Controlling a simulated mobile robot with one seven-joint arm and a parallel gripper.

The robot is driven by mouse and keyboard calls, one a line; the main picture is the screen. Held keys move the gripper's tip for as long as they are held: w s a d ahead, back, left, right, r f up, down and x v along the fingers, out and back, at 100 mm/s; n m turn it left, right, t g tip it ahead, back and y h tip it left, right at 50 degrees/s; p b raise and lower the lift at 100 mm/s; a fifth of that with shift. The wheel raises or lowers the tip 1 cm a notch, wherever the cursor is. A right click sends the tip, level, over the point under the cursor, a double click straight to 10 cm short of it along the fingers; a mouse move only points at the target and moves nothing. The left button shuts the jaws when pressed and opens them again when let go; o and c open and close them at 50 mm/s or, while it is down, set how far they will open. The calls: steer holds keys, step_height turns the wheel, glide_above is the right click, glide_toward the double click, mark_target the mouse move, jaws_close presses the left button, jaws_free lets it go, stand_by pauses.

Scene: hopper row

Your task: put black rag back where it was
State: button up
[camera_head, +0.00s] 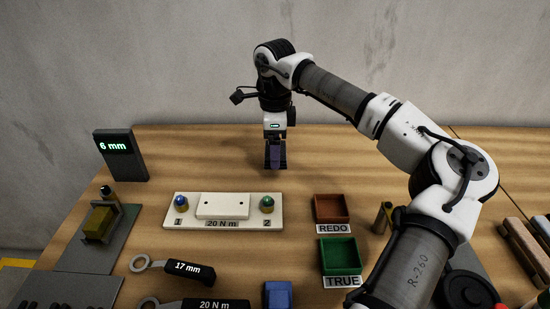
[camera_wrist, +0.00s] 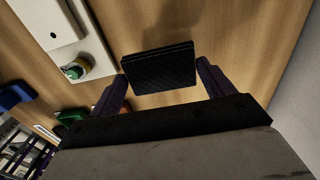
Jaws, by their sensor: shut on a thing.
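The black rag (camera_wrist: 159,69) shows in the wrist view as a dark, flat, folded pad with layered edges. It sits between the two purple fingers of my gripper (camera_wrist: 162,82), which is shut on it. In the head view my gripper (camera_head: 275,163) points down over the back middle of the wooden table, behind the white board. The rag is hard to make out there against the dark fingers. I cannot tell whether it touches the table.
The white board (camera_head: 210,225) carries blue and green-yellow knobs. A red-brown REDO tray (camera_head: 331,208) and green TRUE tray (camera_head: 341,256) stand to its right. A 6 mm display (camera_head: 121,157) is at back left; wrenches (camera_head: 189,270) lie in front. Wood around my gripper is clear.

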steer(key=shift+f, duration=2.2)
steer(key=shift+f, duration=0.1)
steer(key=o, duration=1)
step_height(320, 180, up, 12)
steer(key=shift+r, duration=0.1)
